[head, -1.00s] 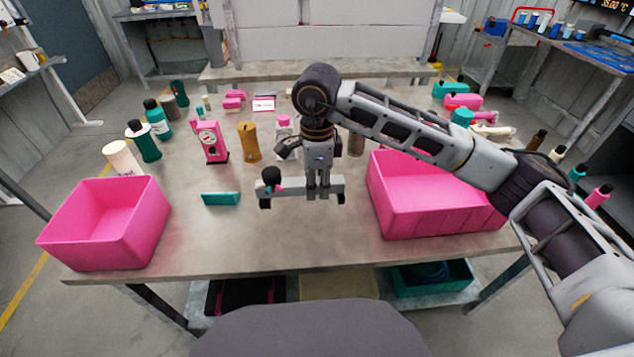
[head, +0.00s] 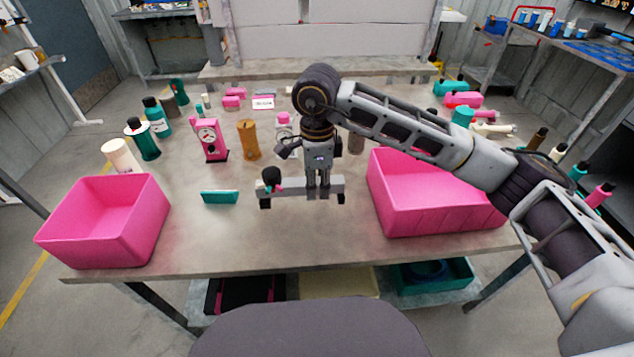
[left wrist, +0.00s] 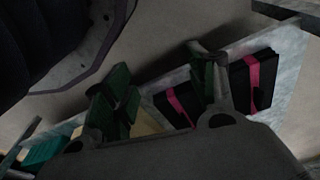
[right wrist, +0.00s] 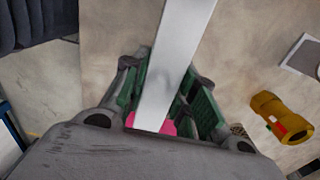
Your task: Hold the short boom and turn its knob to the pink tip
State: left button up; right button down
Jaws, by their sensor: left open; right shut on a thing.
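The short boom is a light grey bar (head: 300,189) with dark end pieces, standing near the middle of the table. Its black knob (head: 271,175) is at the left end, with small pink and teal bits beside it. My right gripper (head: 318,193) comes down from above and is shut on the bar, right of the knob. In the right wrist view the pale bar (right wrist: 178,55) runs between the fingers (right wrist: 168,92); the knob cannot be made out there. My left gripper (left wrist: 165,95) is open and empty, facing the lower shelf, and is not in the head view.
A pink bin (head: 105,222) stands at the left and a larger pink bin (head: 430,205) at the right of the boom. A teal block (head: 220,197) lies left of the knob. Bottles, a pink gauge (head: 210,140) and a mustard part (head: 248,140) stand behind. The table's front middle is clear.

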pick_arm(q)
jog(key=shift+r, duration=0.1)
jog(key=shift+w+d+r, duration=0.1)
jog(key=shift+w+r, duration=0.2)
jog(key=shift+r, duration=0.05)
pick_arm(e)
jog(key=shift+f, duration=0.2)
pick_arm(q)
jog(key=shift+w+r, duration=0.1)
jog(key=shift+r, duration=0.05)
pick_arm(e)
jog(key=shift+f, duration=0.1)
pick_arm(q)
jog(key=shift+w+d+r, duration=0.1)
jog(key=shift+r, duration=0.2)
jog(key=shift+b, duration=0.3)
pick_arm(e)
jog(key=shift+f, duration=0.1)
pick_arm(q)
jog(key=shift+r, duration=0.15)
jog(key=shift+d+r, duration=0.15)
jog(key=shift+r, duration=0.1)
pick_arm(e)
jog(key=shift+f, duration=0.1)
pick_arm(q)
jog(key=shift+r, duration=0.1)
